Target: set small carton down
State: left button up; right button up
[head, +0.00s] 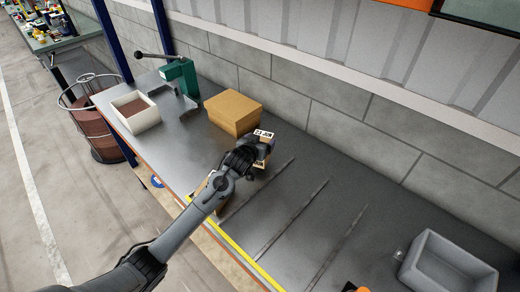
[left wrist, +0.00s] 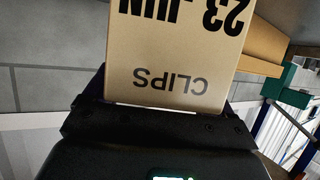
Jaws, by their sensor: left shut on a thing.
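The small carton (head: 265,153) is tan with dark print and shows just past my left gripper (head: 250,151) in the head view. The gripper is shut on it, over the grey bench top (head: 330,215). I cannot tell whether the carton touches the bench. In the left wrist view the carton (left wrist: 175,60) fills the upper middle, with "CLIPS" and "23 JUN" upside down. The gripper's fingers mostly hide behind it there.
A larger cardboard box (head: 234,112) stands behind the carton. A green press (head: 181,76) and a white bin (head: 136,112) stand at left. Thin strips (head: 291,220) divide the clear bench at right. A grey tray (head: 447,265) sits far right. A brown box (head: 207,188) is partly behind my arm.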

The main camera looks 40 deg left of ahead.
pick_arm(q)
jog(key=shift+f, duration=1.85)
jog(key=shift+f, duration=0.1)
jog(key=o, duration=1.2)
jog(key=shift+f, duration=0.1)
jog(key=shift+o, duration=0.2)
jog(key=shift+s+d+r, duration=0.15)
jog(key=shift+s+r, duration=0.2)
jog(key=shift+s, duration=0.05)
jog(key=v, duration=1.1)
jog(key=shift+p, duration=0.45)
